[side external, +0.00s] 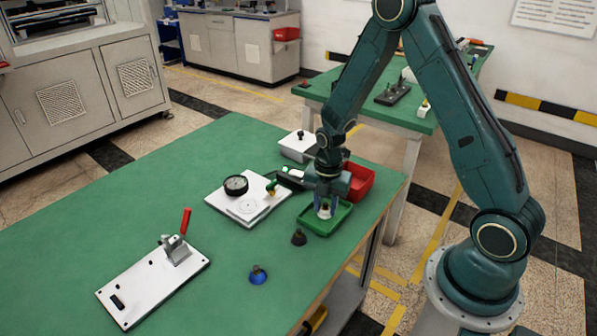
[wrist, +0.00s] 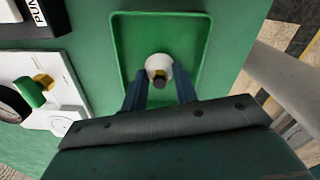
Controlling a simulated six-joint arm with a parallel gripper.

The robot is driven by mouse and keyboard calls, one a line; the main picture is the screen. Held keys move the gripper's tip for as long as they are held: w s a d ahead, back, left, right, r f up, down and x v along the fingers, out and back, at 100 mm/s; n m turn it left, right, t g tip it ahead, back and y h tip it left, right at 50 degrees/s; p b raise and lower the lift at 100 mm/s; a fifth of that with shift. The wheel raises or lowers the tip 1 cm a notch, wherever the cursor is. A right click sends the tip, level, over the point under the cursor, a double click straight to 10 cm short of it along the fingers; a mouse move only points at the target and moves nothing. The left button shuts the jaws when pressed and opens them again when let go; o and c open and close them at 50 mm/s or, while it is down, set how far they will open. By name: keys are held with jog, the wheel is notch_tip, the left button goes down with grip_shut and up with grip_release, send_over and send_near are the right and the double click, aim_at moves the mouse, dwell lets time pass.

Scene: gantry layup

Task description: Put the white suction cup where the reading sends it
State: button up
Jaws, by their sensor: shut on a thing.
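My gripper (side external: 325,209) points down at the green tray (side external: 346,217), with its blue fingers shut on the white suction cup (side external: 325,208). In the wrist view the white suction cup (wrist: 158,66) with its dark and brass fitting sits between the fingertips (wrist: 160,88). It is over the middle of the green tray (wrist: 117,45); I cannot tell whether it touches the floor. A round black gauge (side external: 236,185) lies on a white plate (side external: 222,204); its reading is too small to make out. A black suction cup (side external: 299,237) and a blue suction cup (side external: 258,275) stand on the table.
A red bin (side external: 361,181) stands behind the green tray, and a white box (side external: 296,148) is farther back. A green-handled valve (wrist: 34,91) is on the gauge plate, left of the tray. A white plate with a red-handled clamp (side external: 176,249) lies front left. The table's left part is clear.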

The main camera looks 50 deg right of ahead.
aim_at(326, 204)
jog(key=shift+f, duration=0.2)
jog(key=o, duration=1)
jog(key=shift+o, duration=0.2)
notch_tip(326, 204, up, 12)
dwell(0.3)
jog(key=shift+r, duration=0.1)
dwell(0.4)
